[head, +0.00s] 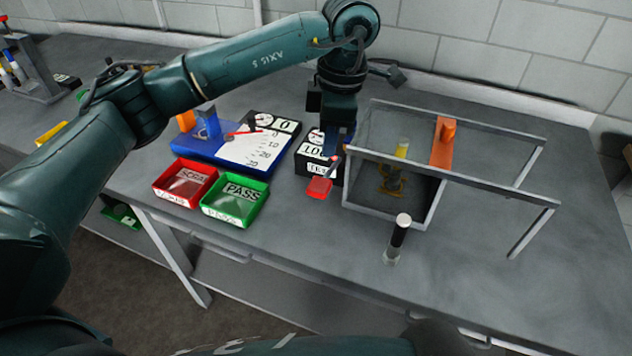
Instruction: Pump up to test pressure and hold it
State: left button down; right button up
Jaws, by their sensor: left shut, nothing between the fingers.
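My left gripper (334,145) reaches down from above, shut and empty, beside a black box (301,163) with white labels. A red block (320,187) sticks out at the box's front, just below the fingers. I cannot tell whether they touch. A round dial (264,120) and a panel showing 0 (286,126) stand at the back of a blue base (190,144), behind a white scale (255,147). A clear-walled, grey-framed enclosure (440,205) stands to the right, with a yellow-topped piece (402,148) and brass-coloured parts (391,182) inside or behind it. My right gripper is not seen.
A red SCRAP tray (157,186) and a green PASS tray (207,210) sit at the front edge. An orange piece (443,142) is on the enclosure. The grey table (575,180) is clear at the right.

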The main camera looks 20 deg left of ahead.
aim_at(322, 184)
pick_arm(q)
jog(key=shift+f, duration=0.15)
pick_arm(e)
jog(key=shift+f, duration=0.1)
pick_arm(q)
jog(key=shift+a+f+b, duration=0.1)
jog(key=shift+f+b, duration=0.3)
jog(key=shift+f, duration=0.15)
jog(key=f+b, duration=0.1)
jog(key=f, duration=0.2)
jog(key=f+b, duration=0.1)
jog(key=f, duration=0.1)
jog(key=shift+s+a+b, duration=0.1)
jog(key=shift+a+b, duration=0.15)
jog(key=shift+b, duration=0.05)
jog(key=shift+f, duration=0.35)
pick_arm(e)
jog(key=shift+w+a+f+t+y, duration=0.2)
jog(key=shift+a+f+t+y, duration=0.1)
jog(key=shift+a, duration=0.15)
